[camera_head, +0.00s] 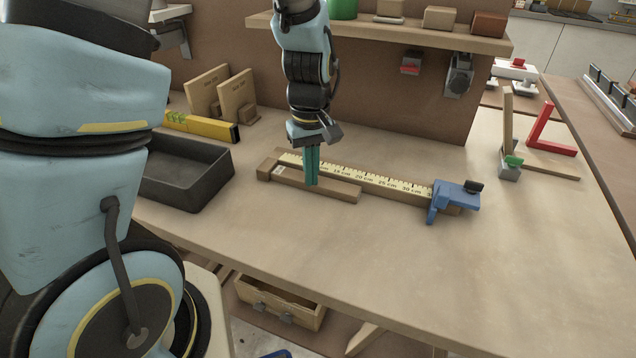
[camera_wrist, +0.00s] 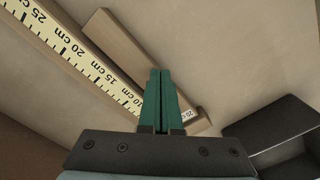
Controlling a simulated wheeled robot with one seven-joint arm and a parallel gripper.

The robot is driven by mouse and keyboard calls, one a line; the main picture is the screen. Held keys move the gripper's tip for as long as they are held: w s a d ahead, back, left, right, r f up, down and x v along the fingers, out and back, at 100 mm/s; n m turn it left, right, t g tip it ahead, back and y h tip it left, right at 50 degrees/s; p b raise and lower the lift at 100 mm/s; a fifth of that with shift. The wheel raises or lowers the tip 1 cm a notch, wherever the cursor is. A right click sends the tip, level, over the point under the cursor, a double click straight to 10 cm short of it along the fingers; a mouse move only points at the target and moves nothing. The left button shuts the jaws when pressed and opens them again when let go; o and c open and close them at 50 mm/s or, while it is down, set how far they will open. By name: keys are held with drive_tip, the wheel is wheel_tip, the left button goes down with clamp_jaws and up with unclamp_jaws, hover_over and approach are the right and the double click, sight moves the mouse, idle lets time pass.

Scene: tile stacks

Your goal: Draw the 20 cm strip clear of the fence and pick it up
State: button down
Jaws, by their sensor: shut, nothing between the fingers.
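The wooden strip (camera_head: 342,189) lies flat on the bench along the near side of the fence. A small label marks its left end, and the strip also shows in the wrist view (camera_wrist: 128,42). The fence (camera_head: 410,198) is a longer wooden bar with a yellow centimetre scale (camera_head: 385,183) on top. Whether strip and fence touch is hard to tell. My gripper (camera_head: 312,182) points down over the strip's left half, its green fingers shut and empty. The fingers hide part of the strip in the wrist view (camera_wrist: 160,73). Whether the tips touch it is unclear.
A blue clamp (camera_head: 452,197) grips the fence's right end. A wooden stop block (camera_head: 265,171) sits at its left end. A black tray (camera_head: 187,170) stands to the left. The bench (camera_head: 370,245) in front of the strip is clear up to its near edge.

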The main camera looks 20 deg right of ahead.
drive_tip(key=shift+s+a, duration=0.75)
drive_tip(key=shift+s, duration=0.05)
drive_tip(key=shift+s+a, duration=0.15)
drive_tip(key=shift+s+a, duration=0.45)
idle(0.3)
wheel_tip(320, 180, up, 6)
drive_tip(key=p, duration=0.6)
idle(0.4)
